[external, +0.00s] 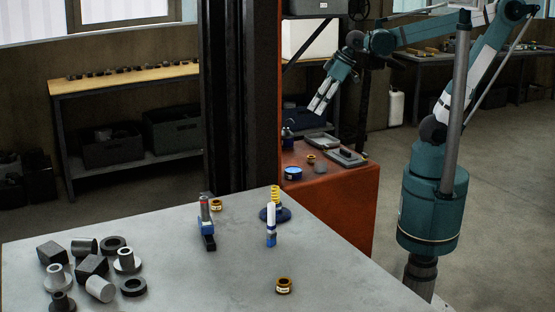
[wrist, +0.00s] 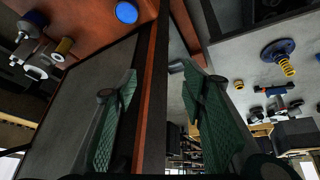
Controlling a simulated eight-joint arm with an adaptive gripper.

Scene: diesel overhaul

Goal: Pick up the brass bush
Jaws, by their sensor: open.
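Several brass-coloured rings are in view, and I cannot tell which one is the brass bush. In the external view, one brass ring (external: 283,285) with a pale label sits near the front of the grey table, another brass ring (external: 216,204) sits farther back, and a small brass ring (external: 311,159) is on the orange bench.
The orange bench (external: 345,205) carries a blue tin (external: 293,173) and trays. A dark column (external: 240,100) stands behind the table.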

